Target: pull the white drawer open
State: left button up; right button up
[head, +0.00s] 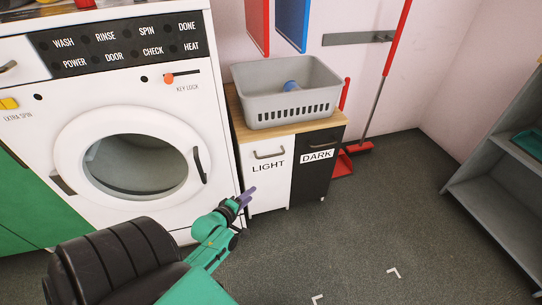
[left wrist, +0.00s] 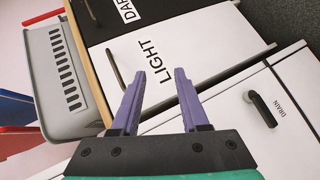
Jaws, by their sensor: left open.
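The white drawer (head: 266,184), labelled LIGHT, is the left front of a small wood-topped cabinet and looks shut. Its dark bar handle (head: 269,154) is near the top of the front. In the left wrist view the white front (left wrist: 200,45) fills the middle, and its handle (left wrist: 116,69) lies left of the fingers. My left gripper (head: 247,197) is in front of the lower left of the drawer, below the handle. Its purple fingers (left wrist: 160,88) are apart with nothing between them, and they are not on the handle. My right gripper is not in view.
A black DARK front (head: 318,176) adjoins on the right. A grey basket (head: 288,95) stands on the cabinet. A white washing machine (head: 128,140) stands close on the left. A red broom (head: 358,148) leans behind. The floor (head: 340,245) in front is clear.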

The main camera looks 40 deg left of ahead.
pick_arm(q)
notch_tip(320, 180, up, 6)
jog(key=w+a+n+t+b, duration=0.2)
jog(key=w+n+t, duration=0.1)
jog(key=n, duration=0.1)
jog(key=b, duration=0.2)
send_near(270, 156)
jog(key=w, duration=0.2)
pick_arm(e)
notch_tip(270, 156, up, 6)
pick_arm(q)
jog(key=w, duration=0.2)
jog(key=w+a+f+b, duration=0.1)
jog(key=w, duration=0.2)
jog(key=w+b, duration=0.1)
jog(key=w, duration=0.1)
jog(key=shift+w+a+f, duration=0.2)
jog(key=shift+a+f, duration=0.1)
jog(key=shift+f, duration=0.05)
jog(key=shift+w, duration=0.35)
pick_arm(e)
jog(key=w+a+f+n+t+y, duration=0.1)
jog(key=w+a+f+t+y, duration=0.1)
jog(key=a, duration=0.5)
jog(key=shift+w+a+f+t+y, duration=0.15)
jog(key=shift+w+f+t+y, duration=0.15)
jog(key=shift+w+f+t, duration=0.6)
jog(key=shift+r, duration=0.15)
pick_arm(q)
grip_shut()
